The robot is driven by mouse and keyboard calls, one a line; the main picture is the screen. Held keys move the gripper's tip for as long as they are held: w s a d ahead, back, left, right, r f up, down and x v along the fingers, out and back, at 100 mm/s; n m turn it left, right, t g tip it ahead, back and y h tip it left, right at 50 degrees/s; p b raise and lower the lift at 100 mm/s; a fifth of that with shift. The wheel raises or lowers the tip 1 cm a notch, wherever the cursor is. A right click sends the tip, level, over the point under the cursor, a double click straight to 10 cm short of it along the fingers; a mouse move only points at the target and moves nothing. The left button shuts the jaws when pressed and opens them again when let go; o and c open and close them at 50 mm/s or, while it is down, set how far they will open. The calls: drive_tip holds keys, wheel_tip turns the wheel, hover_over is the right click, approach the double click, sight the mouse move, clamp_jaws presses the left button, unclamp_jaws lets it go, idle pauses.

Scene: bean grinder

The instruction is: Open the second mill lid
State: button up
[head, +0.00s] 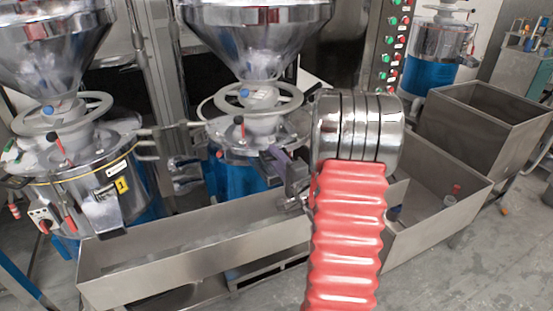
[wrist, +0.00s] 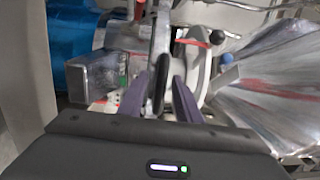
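The second mill (head: 215,180) stands in the middle of the head view, with a blue body, a metal top and a hopper above. The lid itself is mostly hidden.
A first mill (head: 100,190) marked 1 stands at the left. A long metal trough (head: 180,255) runs in front of the mills. Metal bins (head: 485,120) and another mill (head: 435,65) are at the right. A button panel (head: 393,45) is behind. Grey floor is clear at the lower right.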

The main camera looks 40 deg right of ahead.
drive_tip(key=c, duration=0.7)
clamp_jaws()
drive_tip(key=shift+f, duration=0.15)
drive_tip(key=shift+a, duration=0.1)
